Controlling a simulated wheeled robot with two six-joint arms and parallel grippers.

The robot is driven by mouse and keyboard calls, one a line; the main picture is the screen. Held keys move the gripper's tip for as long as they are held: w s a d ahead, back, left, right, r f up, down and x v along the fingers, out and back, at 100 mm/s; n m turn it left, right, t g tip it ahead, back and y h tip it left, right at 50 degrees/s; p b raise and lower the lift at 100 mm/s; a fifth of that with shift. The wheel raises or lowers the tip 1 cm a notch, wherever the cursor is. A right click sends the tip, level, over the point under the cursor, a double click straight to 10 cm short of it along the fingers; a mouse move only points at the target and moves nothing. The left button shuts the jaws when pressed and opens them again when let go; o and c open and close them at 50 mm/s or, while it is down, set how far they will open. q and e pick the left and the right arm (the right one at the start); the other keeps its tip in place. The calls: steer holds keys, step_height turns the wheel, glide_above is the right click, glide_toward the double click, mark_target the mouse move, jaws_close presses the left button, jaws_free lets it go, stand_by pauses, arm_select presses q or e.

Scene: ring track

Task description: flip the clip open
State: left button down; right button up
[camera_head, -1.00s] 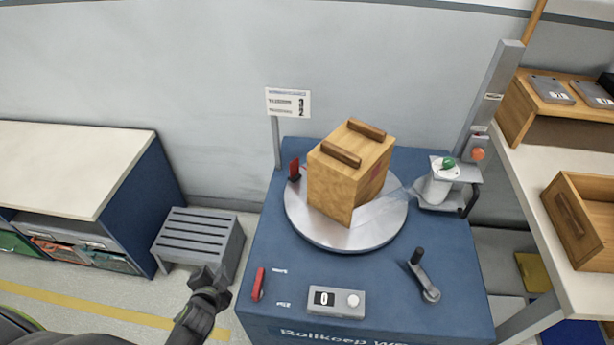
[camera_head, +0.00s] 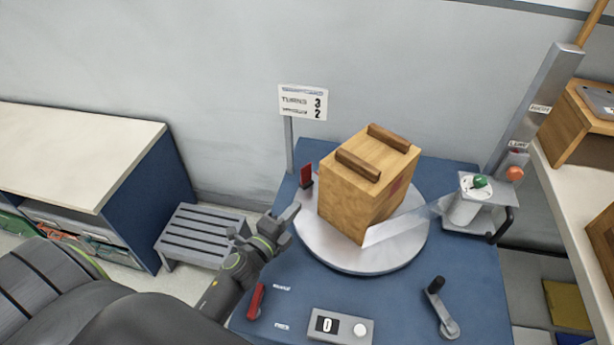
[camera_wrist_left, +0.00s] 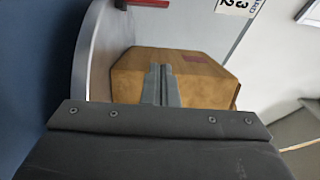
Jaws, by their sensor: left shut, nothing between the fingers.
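A red clip (camera_head: 306,175) stands upright at the left edge of the round metal turntable (camera_head: 345,258). A red piece, likely this clip, is cut off at the top of the left wrist view (camera_wrist_left: 148,3). A wooden box (camera_head: 360,200) with two dark bars on top sits on the turntable. My left gripper (camera_head: 286,216) is shut and empty, at the turntable's left edge, in front of the clip and apart from it. Its closed fingers show against the box in the left wrist view (camera_wrist_left: 160,86). My right gripper is out of view.
A second red lever (camera_head: 256,301) lies on the blue bench (camera_head: 285,295) at front left. A counter box (camera_head: 341,326) and a crank (camera_head: 442,308) sit at the front. A sign (camera_head: 303,102) stands behind the clip. A grey step stool (camera_head: 200,236) is at left.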

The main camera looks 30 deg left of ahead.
arm_select(q)
glide_toward(306, 174)
steer(key=w+d, duration=0.2)
steer(key=w+d+r, duration=0.1)
steer(key=d, duration=0.1)
steer(key=w+d+r, duration=0.1)
steer(key=w+d, duration=0.1)
steer(key=shift+w, duration=0.4)
steer(key=a, duration=0.1)
steer(key=w+a+b, duration=0.1)
steer(key=a, duration=0.1)
steer(key=shift+a, duration=0.2)
steer(key=shift+w+a, duration=0.1)
steer(key=shift+a, duration=0.2)
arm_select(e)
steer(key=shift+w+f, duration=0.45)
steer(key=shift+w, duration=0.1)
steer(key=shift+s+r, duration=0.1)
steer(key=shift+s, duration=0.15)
